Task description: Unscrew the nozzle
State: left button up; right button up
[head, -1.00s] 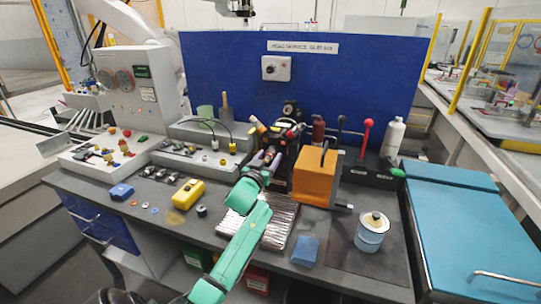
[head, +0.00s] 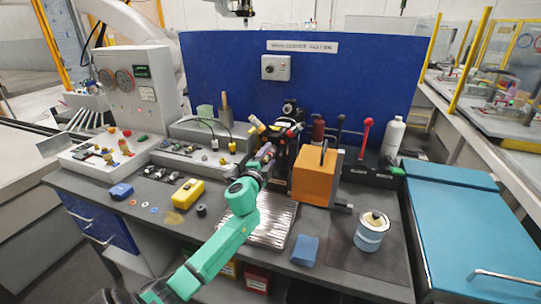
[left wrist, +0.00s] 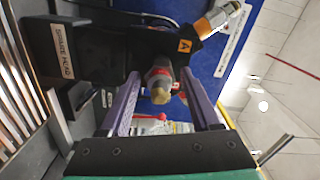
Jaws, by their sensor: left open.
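My left gripper (head: 261,162) is open at the front of a black service head (head: 283,150) in the middle of the bench. In the left wrist view its two purple fingers (left wrist: 163,108) stand on either side of a nozzle (left wrist: 160,80) with a grey and red body and a brass-coloured tip. The nozzle points toward the wrist camera; whether the fingers touch it I cannot tell. Another nozzle with an orange band (left wrist: 220,18) sticks out beside the label "A". In the head view my gripper partly hides the head. My right gripper is not in view.
An orange block (head: 315,178) stands close right of the head, with a ribbed metal tray (head: 272,228) in front. A yellow case (head: 188,194), a blue cloth (head: 305,250) and a tin (head: 372,230) lie around. A blue panel (head: 350,85) closes the back.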

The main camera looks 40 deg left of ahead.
pick_arm(q)
jog(key=m, duration=0.5)
jog(key=shift+a+r, duration=0.1)
jog(key=m, duration=0.3)
jog(key=shift+p, duration=0.4)
jog(key=shift+s+a+m, duration=0.1)
jog(key=shift+m, duration=0.4)
jog(key=m+p, duration=0.1)
jog(key=m, duration=0.3)
jog(key=shift+r, duration=0.15)
jog(key=m+p, duration=0.1)
jog(key=m, duration=0.3)
jog(key=m+p, duration=0.1)
jog(key=m, duration=0.2)
jog(key=shift+m+p, duration=0.4)
jog(key=shift+f, duration=0.2)
jog(key=shift+f+b, duration=0.15)
jog(key=shift+b, duration=0.2)
